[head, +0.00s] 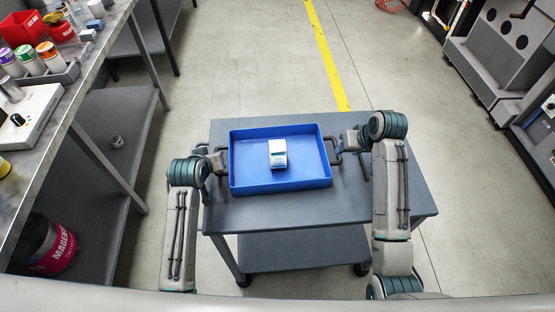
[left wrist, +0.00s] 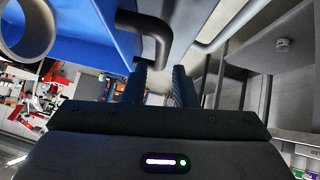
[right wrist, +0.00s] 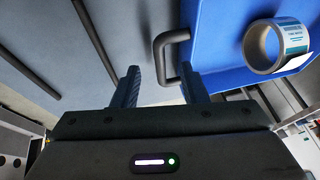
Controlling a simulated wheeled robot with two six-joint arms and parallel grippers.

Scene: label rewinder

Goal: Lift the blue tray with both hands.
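The blue tray (head: 243,185) sits on the grey cart's top, with a dark handle at each side. A white and teal label roll (head: 278,155) stands inside it; it also shows in the right wrist view (right wrist: 300,42). My left gripper (left wrist: 162,75) is open at the tray's left handle (left wrist: 152,27), whose bent end comes down between the fingertips. My right gripper (right wrist: 163,78) is open at the right handle (right wrist: 160,46), with part of the bar between or just ahead of its fingertips. In the head view the left fingers are hard to make out.
The grey cart top (head: 390,200) is bare in front and to the right of the tray. A workbench (head: 95,75) with jars and a red bin (head: 22,28) runs along the left. Grey machines (head: 500,70) stand at the far right. The floor behind the cart is clear.

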